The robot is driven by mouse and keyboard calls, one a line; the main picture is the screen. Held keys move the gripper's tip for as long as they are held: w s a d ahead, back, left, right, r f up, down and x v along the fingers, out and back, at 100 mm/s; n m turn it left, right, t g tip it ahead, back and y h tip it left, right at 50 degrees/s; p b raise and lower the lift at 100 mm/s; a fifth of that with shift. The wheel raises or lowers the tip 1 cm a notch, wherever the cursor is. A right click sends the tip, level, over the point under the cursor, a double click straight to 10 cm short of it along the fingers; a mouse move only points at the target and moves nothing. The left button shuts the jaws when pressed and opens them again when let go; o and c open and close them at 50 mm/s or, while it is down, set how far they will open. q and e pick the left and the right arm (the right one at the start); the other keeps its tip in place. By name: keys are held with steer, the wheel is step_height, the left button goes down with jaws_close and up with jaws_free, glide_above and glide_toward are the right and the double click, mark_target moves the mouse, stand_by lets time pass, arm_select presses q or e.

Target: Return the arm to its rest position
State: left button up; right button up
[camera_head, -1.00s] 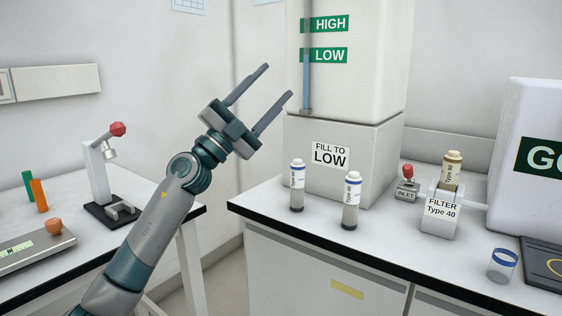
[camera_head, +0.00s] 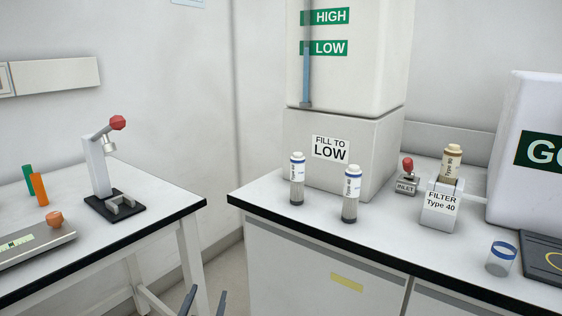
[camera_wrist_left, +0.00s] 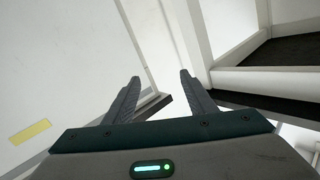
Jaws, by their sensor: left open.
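My left gripper (camera_head: 205,303) shows only as two fingertips at the bottom edge of the head view, in the gap between the two benches. In the left wrist view (camera_wrist_left: 158,95) its two fingers are spread apart with nothing between them. The rest of the left arm is out of the head view. My right gripper is not in view.
The left bench (camera_head: 165,212) bears a red-knobbed press (camera_head: 97,165).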

arm_select(q)
steer(key=s+a+f+n+g, duration=0.1)
steer(key=s+f+g, duration=0.5)
steer(key=s+f, duration=1)
steer(key=s+f+g+h, duration=0.1)
steer(key=s+f+g, duration=0.3)
steer(key=s, duration=0.7)
steer(key=s+f+g, duration=0.2)
steer(key=s+f, duration=0.3)
steer(key=s, duration=0.7)
step_height(320, 180, down, 17)
steer(key=p, duration=1.3)
steer(key=shift+d+m, duration=0.15)
steer(key=shift+m, duration=0.15)
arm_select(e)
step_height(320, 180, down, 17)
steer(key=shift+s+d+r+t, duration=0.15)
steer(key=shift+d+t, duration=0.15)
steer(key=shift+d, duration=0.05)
